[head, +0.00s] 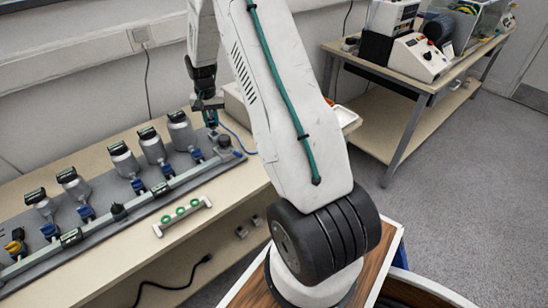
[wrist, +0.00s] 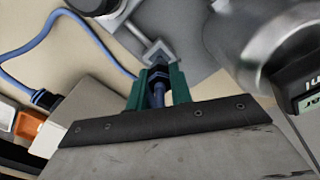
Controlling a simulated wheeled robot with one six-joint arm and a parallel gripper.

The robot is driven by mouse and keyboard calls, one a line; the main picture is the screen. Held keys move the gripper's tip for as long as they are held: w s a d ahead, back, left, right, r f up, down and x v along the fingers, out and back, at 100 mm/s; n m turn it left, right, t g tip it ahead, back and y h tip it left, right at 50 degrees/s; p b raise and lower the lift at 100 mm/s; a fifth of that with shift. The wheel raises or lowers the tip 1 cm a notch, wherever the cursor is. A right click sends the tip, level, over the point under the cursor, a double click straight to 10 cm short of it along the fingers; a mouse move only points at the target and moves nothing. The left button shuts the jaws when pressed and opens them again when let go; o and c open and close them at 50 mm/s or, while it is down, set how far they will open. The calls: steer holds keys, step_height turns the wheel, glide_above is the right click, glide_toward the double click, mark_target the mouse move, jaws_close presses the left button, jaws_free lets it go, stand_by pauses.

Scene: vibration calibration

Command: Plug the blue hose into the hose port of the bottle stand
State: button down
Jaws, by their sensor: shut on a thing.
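My gripper (wrist: 159,78) has green fingers, shut on the blue plug end (wrist: 157,95) of the blue hose. The blue hose (wrist: 102,38) loops out to the left in the wrist view, and in the head view it trails right (head: 238,140) of my gripper (head: 211,118). The plug points at a grey square fitting (wrist: 155,52), seemingly the hose port, just beyond the fingertips. I cannot tell whether they touch. The bottle stand (head: 100,228) is a long grey base with several grey bottles with dark caps; my gripper is over its far right end.
A close bottle (wrist: 265,35) stands to the right in the wrist view. A grey box with a dark blue hose connector (wrist: 45,98) lies left. A small rack with green rings (head: 182,215) sits at the table front. Another bench (head: 400,90) stands back right.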

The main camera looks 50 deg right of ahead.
steer(key=shift+s+f, duration=0.1)
steer(key=shift+f, duration=1.25)
stand_by(3.1)
steer(key=m, duration=0.4)
stand_by(0.3)
steer(key=shift+m, duration=2.1)
